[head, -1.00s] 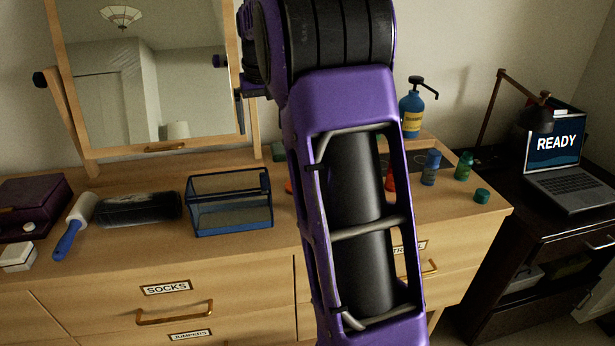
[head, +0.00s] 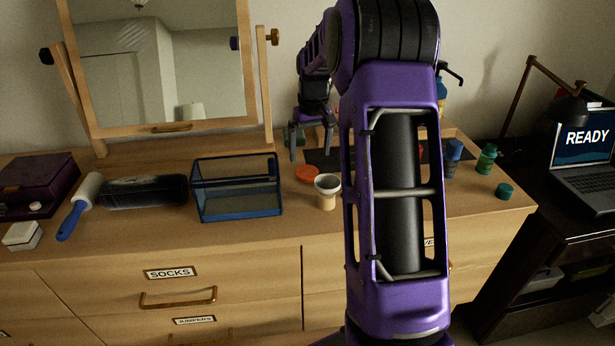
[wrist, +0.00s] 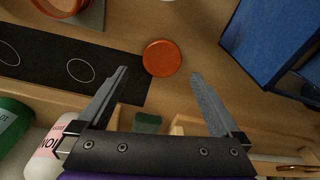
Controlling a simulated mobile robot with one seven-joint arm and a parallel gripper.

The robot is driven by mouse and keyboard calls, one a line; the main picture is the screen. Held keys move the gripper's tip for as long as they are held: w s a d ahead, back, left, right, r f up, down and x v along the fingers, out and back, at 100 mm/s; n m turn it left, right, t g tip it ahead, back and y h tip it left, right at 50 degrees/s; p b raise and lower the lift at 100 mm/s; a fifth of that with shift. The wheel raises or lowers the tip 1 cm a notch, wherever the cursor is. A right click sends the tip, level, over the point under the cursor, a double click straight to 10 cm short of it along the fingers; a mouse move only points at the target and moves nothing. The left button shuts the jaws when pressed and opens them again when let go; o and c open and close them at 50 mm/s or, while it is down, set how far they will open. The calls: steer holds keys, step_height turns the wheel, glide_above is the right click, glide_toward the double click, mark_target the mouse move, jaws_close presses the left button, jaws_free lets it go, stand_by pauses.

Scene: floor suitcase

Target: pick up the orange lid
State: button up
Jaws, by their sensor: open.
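The orange lid (head: 307,172) lies flat on the wooden dresser top, between the blue mesh box and the dark mat, just behind a small pale cup. In the wrist view the lid (wrist: 162,58) is a plain orange disc, fully visible, beside the corner of the dark mat. My gripper (head: 311,152) points down behind the lid in the head view. In the wrist view my gripper (wrist: 159,73) is open and empty. The lid appears between and slightly beyond its two fingertips. I cannot tell the exact height of the fingertips above the dresser.
The pale cup (head: 327,192) stands close in front of the lid. The blue mesh box (head: 237,208) is to the left. The dark mat (wrist: 45,58) has circle outlines; a pink-labelled bottle (wrist: 48,153) and green bottle (wrist: 12,122) stand near it. The mirror (head: 165,65) rises behind.

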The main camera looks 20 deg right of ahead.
mark_target(308, 171)
steer(key=f, duration=0.4)
steer(key=f+b, duration=0.1)
steer(key=f, duration=0.1)
steer(key=shift+w+a+f, duration=0.15)
steer(key=shift+w+f, duration=0.1)
steer(key=shift+w, duration=0.15)
steer(key=c, duration=1.2)
